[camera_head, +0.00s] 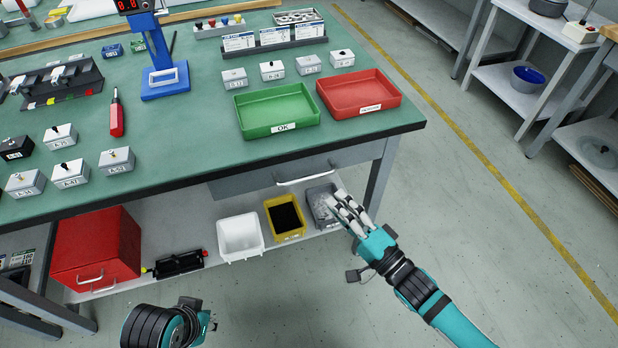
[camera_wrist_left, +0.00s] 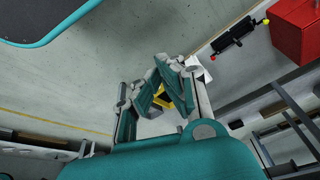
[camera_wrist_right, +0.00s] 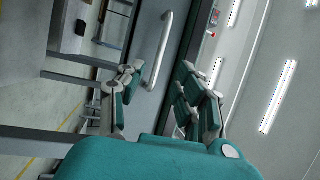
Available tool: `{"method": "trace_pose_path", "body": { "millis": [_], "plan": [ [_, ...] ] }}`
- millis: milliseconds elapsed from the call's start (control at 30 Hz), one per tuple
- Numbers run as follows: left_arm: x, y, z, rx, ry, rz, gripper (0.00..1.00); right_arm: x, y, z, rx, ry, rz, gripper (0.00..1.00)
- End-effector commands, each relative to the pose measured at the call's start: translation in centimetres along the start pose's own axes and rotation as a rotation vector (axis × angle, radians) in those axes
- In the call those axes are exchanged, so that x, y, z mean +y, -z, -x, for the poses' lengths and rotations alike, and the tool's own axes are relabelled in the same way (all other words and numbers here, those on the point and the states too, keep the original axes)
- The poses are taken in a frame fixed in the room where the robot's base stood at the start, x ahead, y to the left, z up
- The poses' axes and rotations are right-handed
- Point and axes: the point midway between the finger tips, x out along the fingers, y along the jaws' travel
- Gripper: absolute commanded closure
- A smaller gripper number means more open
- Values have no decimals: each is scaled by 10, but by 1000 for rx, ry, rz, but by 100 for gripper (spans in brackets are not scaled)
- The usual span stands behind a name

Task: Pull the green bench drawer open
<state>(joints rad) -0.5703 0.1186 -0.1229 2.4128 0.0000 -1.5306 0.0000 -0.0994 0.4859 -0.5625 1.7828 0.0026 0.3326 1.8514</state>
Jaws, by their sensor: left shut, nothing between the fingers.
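The bench drawer has a plain grey front (camera_head: 245,183) under the green bench top (camera_head: 190,130), and it looks closed. Its pale bar handle (camera_head: 305,179) also shows in the right wrist view (camera_wrist_right: 163,45), ahead of the fingers. My right gripper (camera_head: 342,207) is open and empty, below and right of the handle in the head view; in the right wrist view (camera_wrist_right: 161,75) its fingers stand apart with the handle's line between them. I see no contact. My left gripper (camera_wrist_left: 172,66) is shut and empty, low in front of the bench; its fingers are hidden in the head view.
The lower shelf holds a red box (camera_head: 95,248), a white bin (camera_head: 240,238), a yellow bin (camera_head: 285,218) and a grey bin (camera_head: 320,205), which is close to my right fingers. Green (camera_head: 277,110) and red (camera_head: 358,94) trays sit on top. The floor right of the bench is clear.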

Motion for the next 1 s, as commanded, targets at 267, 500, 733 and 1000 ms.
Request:
{"method": "trace_pose_path", "body": {
  "millis": [267,500,733,1000],
  "plan": [
    [0,-2,12,8,2,1,100,0,0,-60,1,4,1,66],
    [0,-3,8,8,2,1,100,1,0,-90,1,1,1,66],
    [0,-3,8,8,2,1,100,0,0,-97,1,-1,1,66],
    [0,-3,8,8,2,1,100,0,0,-96,1,-1,1,80]
  ]
}}
